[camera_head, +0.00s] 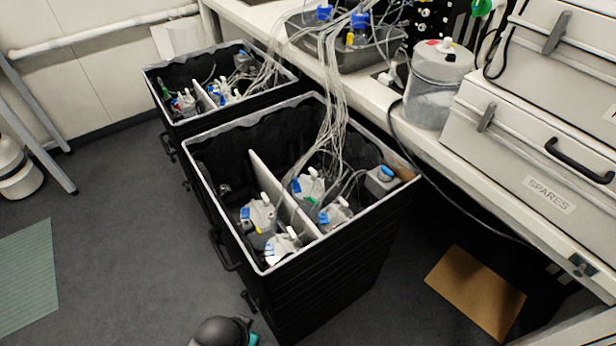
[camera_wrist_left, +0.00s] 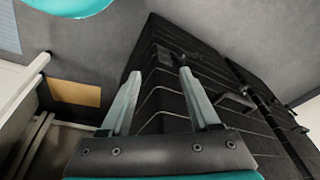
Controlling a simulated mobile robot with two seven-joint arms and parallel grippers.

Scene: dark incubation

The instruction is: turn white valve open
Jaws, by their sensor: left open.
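The near black bin (camera_head: 330,270) holds several white bottles with small white, blue and yellow fittings on top, such as a white bottle with a white fitting (camera_head: 262,213) left of the divider. White upright fittings also show near the bin's front (camera_head: 283,243) and to the right of the divider. I cannot tell which one is the white valve, or how it is turned. My left gripper (camera_wrist_left: 160,73) is open with nothing between its fingers in the left wrist view, with a black bin's side (camera_wrist_left: 165,85) behind them. My right gripper is in neither view.
A second black bin (camera_head: 205,118) stands behind. Clear tubes (camera_head: 335,95) run up from the bins to the white bench (camera_head: 370,88). A white case marked SPARES (camera_head: 520,165) and a clear jar (camera_head: 437,95) are on the bench. Grey floor at left is mostly free.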

